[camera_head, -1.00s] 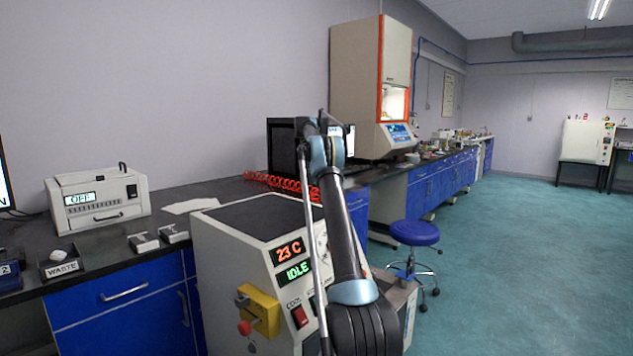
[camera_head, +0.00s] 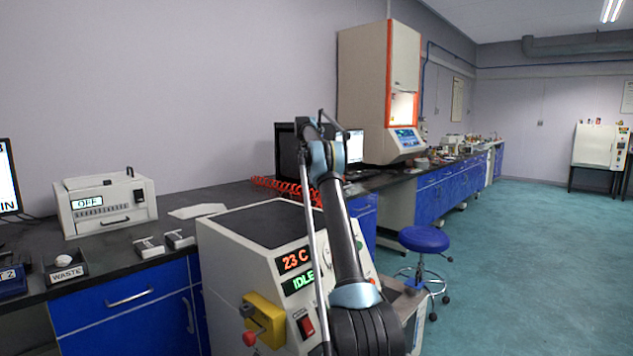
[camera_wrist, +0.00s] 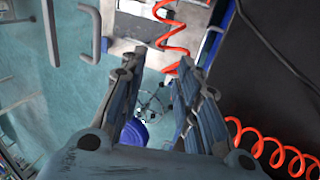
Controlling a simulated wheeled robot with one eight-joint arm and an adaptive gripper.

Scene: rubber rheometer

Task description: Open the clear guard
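The tall beige rheometer (camera_head: 363,85) with orange edging stands on the bench at the back. It has a lit opening (camera_head: 403,108) in its front. I cannot make out a clear guard there, nor whether it is up or down. My gripper (camera_wrist: 160,62) is open and empty in the wrist view, its two fingers apart. Between and beyond them I see floor, a red coiled cord and part of a blue stool. In the head view my arm rises in front of the bench, and I cannot make out the gripper.
A beige unit reading "23 C" and "IDLE" (camera_head: 226,262) stands close in front, beside my arm. A blue stool (camera_head: 424,239) stands on the floor to the right. A red coiled cord (camera_head: 284,187) lies on the bench. Green floor is free at the right.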

